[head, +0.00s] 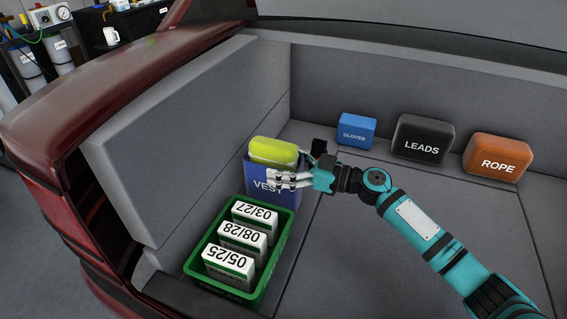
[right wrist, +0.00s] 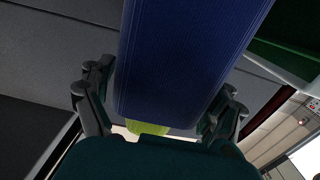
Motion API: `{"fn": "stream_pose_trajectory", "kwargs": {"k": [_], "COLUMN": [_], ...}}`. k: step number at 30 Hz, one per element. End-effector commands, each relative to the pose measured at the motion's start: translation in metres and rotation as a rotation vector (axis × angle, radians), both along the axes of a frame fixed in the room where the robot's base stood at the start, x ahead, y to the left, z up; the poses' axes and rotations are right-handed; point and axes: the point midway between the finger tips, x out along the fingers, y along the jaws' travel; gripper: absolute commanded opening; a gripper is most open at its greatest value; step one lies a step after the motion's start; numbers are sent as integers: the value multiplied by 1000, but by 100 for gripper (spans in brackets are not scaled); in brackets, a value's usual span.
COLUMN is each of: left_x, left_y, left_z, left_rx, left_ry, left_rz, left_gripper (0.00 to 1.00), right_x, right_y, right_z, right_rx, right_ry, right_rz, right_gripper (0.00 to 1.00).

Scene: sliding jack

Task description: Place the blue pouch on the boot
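The blue pouch (head: 258,194), marked VEST, stands upright in the boot (head: 350,235) behind the green crate. A yellow-green vest (head: 273,151) sticks out of its top. My right gripper (head: 277,180) is at the pouch's right side, its fingers overlapping the pouch in the head view. In the right wrist view, the blue pouch (right wrist: 180,60) fills the space between the widely spread fingers (right wrist: 165,95). A thin gap seems to show at the left finger; contact at the right one is unclear. My left gripper is in neither view.
The green crate (head: 223,292) holds several white boxes with dates. A blue GLOVES box (head: 356,130), a black LEADS case (head: 423,138) and an orange ROPE case (head: 497,157) stand along the back. The boot floor between them and the crate is bare. The grey side wall (head: 190,130) rises at left.

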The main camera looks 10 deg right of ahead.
Motion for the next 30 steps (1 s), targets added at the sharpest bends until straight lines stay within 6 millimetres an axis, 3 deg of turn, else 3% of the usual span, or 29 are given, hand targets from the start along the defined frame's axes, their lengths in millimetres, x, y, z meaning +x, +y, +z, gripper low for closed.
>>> {"fn": "stream_pose_trajectory", "kwargs": {"k": [12, 16, 30], "left_x": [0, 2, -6], "left_y": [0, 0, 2], "left_z": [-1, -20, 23], "left_rx": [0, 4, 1], "left_ry": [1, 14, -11], "left_rz": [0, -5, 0], "left_gripper": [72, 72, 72], "right_x": [0, -1, -58], "right_y": [0, -2, -85], "right_z": [1, 4, 0], "right_rx": [1, -1, -1], "right_ry": [1, 2, 3], "right_rz": [0, -1, -2], "right_gripper": [100, 100, 100]}}
